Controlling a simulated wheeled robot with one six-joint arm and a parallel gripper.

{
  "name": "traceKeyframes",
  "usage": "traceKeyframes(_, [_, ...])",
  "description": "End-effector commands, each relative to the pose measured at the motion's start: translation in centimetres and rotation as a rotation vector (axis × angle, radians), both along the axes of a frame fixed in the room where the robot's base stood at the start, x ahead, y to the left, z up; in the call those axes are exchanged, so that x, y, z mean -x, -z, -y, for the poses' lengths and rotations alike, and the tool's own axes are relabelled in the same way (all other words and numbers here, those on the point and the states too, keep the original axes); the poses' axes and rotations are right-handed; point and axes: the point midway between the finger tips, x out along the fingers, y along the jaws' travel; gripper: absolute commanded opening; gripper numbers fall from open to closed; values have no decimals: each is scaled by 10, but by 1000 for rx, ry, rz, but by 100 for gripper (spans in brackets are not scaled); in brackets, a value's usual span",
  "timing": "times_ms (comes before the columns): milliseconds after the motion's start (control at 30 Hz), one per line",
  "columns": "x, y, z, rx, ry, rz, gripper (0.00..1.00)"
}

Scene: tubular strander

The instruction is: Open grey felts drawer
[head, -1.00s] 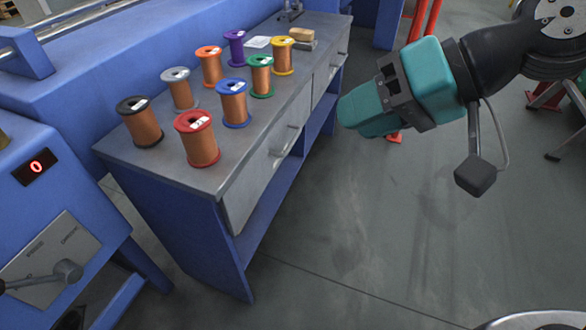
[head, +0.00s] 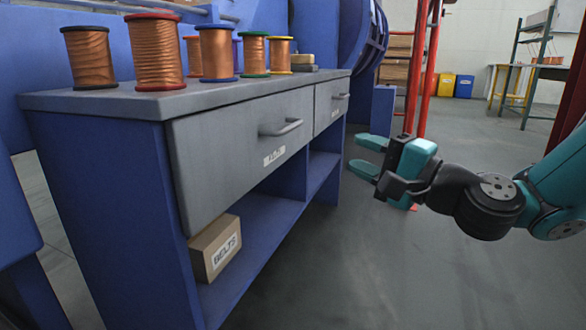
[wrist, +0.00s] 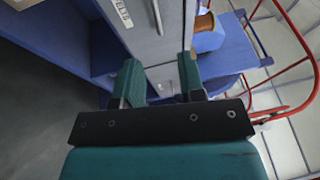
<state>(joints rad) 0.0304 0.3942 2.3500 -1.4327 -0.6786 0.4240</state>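The grey bench has two shut grey drawers in its front. The nearer, wide drawer (head: 225,145) has a bar handle (head: 281,128) and a small white label (head: 274,156) that seems to read FELTS. The farther drawer (head: 325,106) has its own handle (head: 341,96). My gripper (head: 368,156) is open and empty, right of the bench and apart from both handles in the head view. In the wrist view my gripper (wrist: 160,78) has its fingers spread; a grey drawer front with a handle (wrist: 157,15) and a partly cut-off label (wrist: 122,13) lies beyond the fingertips.
Several copper spools (head: 158,52) stand on the bench top (head: 120,98). A cardboard box marked BELTS (head: 215,248) sits on the blue lower shelf (head: 262,225). Red posts (head: 424,70) rise behind my gripper. The floor (head: 350,265) in front of the bench is clear.

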Motion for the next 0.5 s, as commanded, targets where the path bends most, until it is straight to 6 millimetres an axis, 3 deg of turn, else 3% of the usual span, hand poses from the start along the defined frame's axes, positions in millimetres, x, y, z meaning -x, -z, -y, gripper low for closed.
traceKeyframes(33, [-3, 14, 3, -20, 14, -7, 37])
traceKeyframes(100, [-7, 16, 6, -39, 26, -13, 37])
traceKeyframes(267, [-13, 10, 2, -52, 32, -18, 37])
traceKeyframes(500, [-34, -1, -22, -49, 29, -19, 37])
